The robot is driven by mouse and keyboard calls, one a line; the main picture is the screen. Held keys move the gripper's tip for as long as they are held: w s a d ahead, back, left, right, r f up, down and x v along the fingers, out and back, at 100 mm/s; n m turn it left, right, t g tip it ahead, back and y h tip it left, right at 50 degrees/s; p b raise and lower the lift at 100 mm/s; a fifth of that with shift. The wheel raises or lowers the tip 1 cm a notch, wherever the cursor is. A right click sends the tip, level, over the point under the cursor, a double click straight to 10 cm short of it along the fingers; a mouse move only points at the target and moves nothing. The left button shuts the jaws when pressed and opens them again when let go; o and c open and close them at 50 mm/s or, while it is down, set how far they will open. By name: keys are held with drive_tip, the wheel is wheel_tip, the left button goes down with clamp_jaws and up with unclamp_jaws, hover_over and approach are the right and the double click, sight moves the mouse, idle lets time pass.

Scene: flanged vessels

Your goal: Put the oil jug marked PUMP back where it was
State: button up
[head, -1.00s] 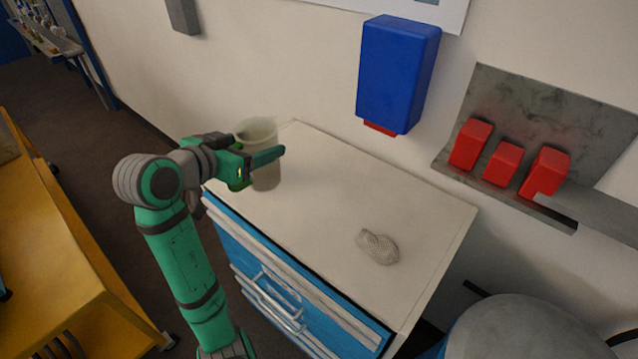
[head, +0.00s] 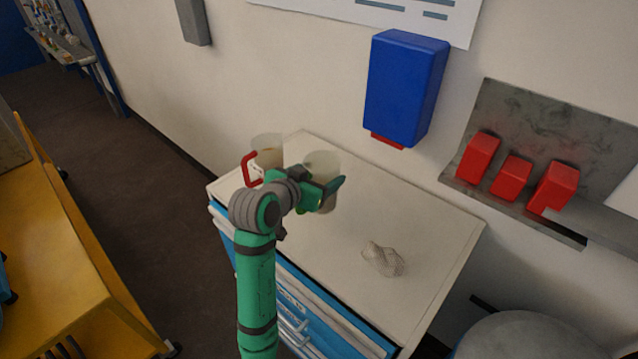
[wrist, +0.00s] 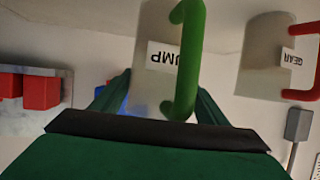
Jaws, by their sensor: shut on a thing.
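The oil jug marked PUMP (wrist: 150,28) is a translucent pale vessel with a green handle (wrist: 187,60). In the wrist view its label reads upside down. My gripper (head: 325,192) is shut on this jug, with a finger on either side of it. In the head view the jug (head: 322,164) is over the back part of the cabinet top (head: 330,270); I cannot tell whether its base touches the top. A second jug (head: 268,146) with a red handle, marked GEAR (wrist: 262,62), stands to its left, apart from it.
A crumpled pale cloth (head: 383,259) lies on the cabinet top at the right. A blue dispenser (head: 405,88) hangs on the wall behind. Red boxes (head: 512,178) sit on a grey wall shelf. A yellow cart (head: 60,270) stands at the left, and a round grey drum (head: 530,338) at the lower right.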

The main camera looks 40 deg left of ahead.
drive_tip(key=shift+a+f, duration=0.1)
drive_tip(key=shift+f, duration=1.4)
drive_tip(key=shift+f, duration=0.15)
drive_tip(key=o, duration=1.2)
drive_tip(key=shift+r, duration=0.2)
drive_tip(key=v, duration=1.2)
drive_tip(key=shift+s, duration=0.1)
